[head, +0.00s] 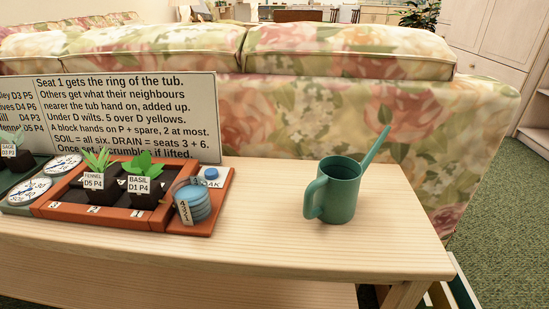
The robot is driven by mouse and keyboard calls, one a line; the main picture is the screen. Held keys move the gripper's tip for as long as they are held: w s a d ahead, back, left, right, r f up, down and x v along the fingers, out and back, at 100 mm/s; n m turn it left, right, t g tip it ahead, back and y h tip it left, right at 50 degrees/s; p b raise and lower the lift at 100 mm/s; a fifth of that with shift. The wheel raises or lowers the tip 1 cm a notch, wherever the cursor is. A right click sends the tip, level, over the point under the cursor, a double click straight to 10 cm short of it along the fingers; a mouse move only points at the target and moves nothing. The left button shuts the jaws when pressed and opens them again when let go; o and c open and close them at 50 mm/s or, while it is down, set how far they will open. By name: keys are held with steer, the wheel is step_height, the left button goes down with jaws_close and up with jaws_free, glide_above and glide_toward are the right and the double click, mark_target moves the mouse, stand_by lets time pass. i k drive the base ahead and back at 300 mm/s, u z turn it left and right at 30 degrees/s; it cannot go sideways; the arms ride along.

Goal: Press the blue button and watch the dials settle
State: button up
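A small blue button (211,173) sits at the right end of a terracotta-coloured planter tray (110,216), beside a label whose visible letters read "AK". Two round white dials lie at the left: a nearer dial (30,191) and a farther dial (61,165), partly cut by the tray and pots. Their readings are too small to tell. A clear tub with blue contents (197,204) and a tilted tag stands in front of the button, close to it. Nothing is seen touching the button. My gripper is not in view.
Pots labelled fennel (95,184) and basil (145,187) stand in the tray; a sage pot (14,155) is far left. A rules sign (130,110) stands behind. A green watering can (341,192) stands right on the wooden table (270,235), clear space between. A floral sofa (400,110) backs it.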

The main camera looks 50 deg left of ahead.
mark_target(212, 173)
steer(key=z, duration=1.9)
steer(key=k, duration=0.1)
steer(key=u, duration=3.75)
